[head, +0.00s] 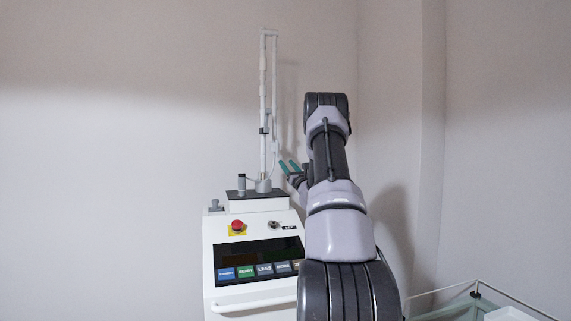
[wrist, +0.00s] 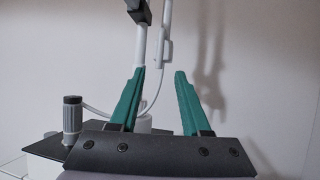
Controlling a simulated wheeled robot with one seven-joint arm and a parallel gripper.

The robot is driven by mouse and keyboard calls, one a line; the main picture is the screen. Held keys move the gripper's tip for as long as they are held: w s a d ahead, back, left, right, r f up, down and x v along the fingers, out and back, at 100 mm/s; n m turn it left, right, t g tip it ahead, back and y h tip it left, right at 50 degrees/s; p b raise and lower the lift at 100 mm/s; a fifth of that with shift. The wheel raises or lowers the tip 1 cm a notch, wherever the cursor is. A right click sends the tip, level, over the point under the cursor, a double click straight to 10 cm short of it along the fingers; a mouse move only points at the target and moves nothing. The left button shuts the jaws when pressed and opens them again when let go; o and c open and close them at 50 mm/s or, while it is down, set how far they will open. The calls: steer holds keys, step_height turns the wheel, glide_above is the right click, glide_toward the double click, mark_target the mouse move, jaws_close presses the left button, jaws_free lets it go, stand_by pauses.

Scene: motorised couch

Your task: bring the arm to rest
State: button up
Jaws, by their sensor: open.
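My gripper (head: 289,166) has teal fingers and shows just right of the upright white pole in the head view, partly hidden behind my arm. In the wrist view its two fingers (wrist: 162,92) stand apart with nothing between them. The white pole (head: 263,110) rises from a dark-topped base on a white machine. It also shows behind the left finger in the wrist view (wrist: 140,48). My arm reaches forward and covers part of the machine's right side.
The white machine (head: 212,250) carries a red emergency button (head: 237,226), a key switch (head: 274,224) and a dark screen (head: 258,252) with coloured buttons. A small grey cylinder (wrist: 72,115) stands left of the pole. A glass-and-white cart (head: 474,296) is at lower right. Walls stand behind.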

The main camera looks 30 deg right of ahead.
stand_by(0.4)
steer(key=s+a+r+n+g+y, duration=0.1)
steer(key=a+r+n+g+y, duration=0.2)
steer(key=a, duration=0.4)
steer(key=s+a+r+n+g+y, duration=0.1)
steer(key=a+r+n+y, duration=0.1)
steer(key=a+n+y, duration=0.35)
steer(key=s+a+r+n+g+y, duration=0.1)
steer(key=a+r+n+y, duration=0.15)
steer(key=a, duration=0.55)
steer(key=s+a+r+n+g+y, duration=0.25)
steer(key=s+a+n+g, duration=0.55)
steer(key=a, duration=0.6)
steer(key=s+a+f+n+g+h, duration=0.2)
steer(key=s+a+n, duration=0.15)
steer(key=s, duration=0.55)
steer(key=s+a+f+n+g+h, duration=0.1)
steer(key=s+a+f+n+g, duration=0.1)
steer(key=s+a, duration=0.5)
steer(key=s+d+f+n+h, duration=0.2)
steer(key=s+d+n+h, duration=0.1)
steer(key=s, duration=0.6)
steer(key=s+d+f+n+h, duration=0.2)
steer(key=s+d+n+h, duration=0.2)
steer(key=s, duration=0.5)
steer(key=shift+d+f+n+t, duration=0.15)
steer(key=shift+f+n+t, duration=0.2)
steer(key=shift+n, duration=0.2)
